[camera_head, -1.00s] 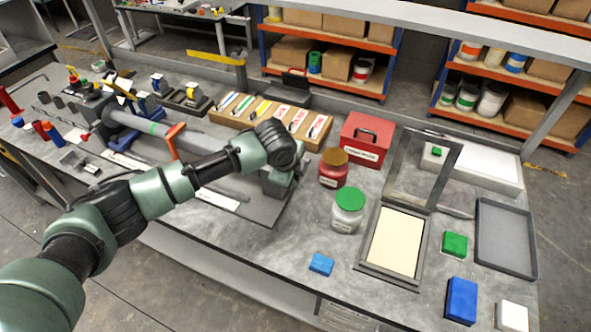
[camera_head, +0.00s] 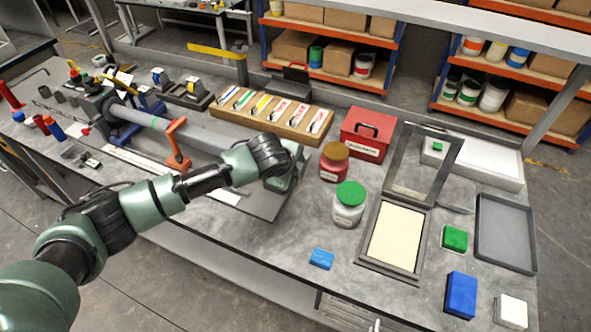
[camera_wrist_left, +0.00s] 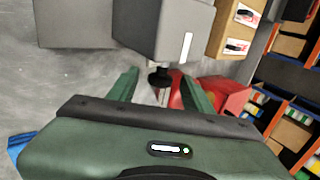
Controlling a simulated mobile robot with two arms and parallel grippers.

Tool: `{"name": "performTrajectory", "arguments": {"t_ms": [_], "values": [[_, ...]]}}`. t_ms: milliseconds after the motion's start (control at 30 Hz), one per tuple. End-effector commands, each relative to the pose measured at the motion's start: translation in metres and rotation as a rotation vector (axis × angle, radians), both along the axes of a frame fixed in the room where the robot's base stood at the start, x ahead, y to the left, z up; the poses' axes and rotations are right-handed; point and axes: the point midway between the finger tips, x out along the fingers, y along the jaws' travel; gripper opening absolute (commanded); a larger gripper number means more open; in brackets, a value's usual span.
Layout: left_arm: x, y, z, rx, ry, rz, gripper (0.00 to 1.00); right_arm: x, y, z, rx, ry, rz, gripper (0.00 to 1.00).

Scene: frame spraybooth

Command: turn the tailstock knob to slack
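The tailstock (camera_wrist_left: 165,28) is a grey block with a white stripe in the left wrist view. Its small black knob (camera_wrist_left: 160,77) sticks out from the end toward my left gripper (camera_wrist_left: 160,92). The green fingers are open and apart, one on each side of the knob, and I see no clear contact. In the head view my left gripper (camera_head: 284,176) is at the right end of the long grey spindle machine, and my arm hides the knob there. My right gripper is in neither view.
A red jar (camera_head: 333,164), a green-lidded jar (camera_head: 348,207) and a red toolbox (camera_head: 366,135) stand right of the gripper. A wooden card rack (camera_head: 270,118) lies behind it. An orange steady arm (camera_head: 177,143) rises over the spindle. Bench front near the blue block (camera_head: 321,259) is mostly clear.

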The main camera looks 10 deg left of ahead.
Motion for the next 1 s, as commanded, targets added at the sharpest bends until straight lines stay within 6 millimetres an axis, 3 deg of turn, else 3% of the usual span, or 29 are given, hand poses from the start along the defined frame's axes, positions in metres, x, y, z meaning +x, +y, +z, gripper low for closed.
{"name": "performTrajectory", "arguments": {"t_ms": [367, 733, 1000], "values": [[-0.003, 0.002, 0.005, 0.0, -0.001, 0.0, 0.49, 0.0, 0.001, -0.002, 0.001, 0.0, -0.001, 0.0], [-0.035, 0.011, 0.051, 0.0, -0.003, -0.001, 0.49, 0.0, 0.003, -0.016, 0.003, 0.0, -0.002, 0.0], [-0.044, 0.014, 0.064, 0.001, 0.001, -0.001, 0.49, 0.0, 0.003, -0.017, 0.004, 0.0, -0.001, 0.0]]}}
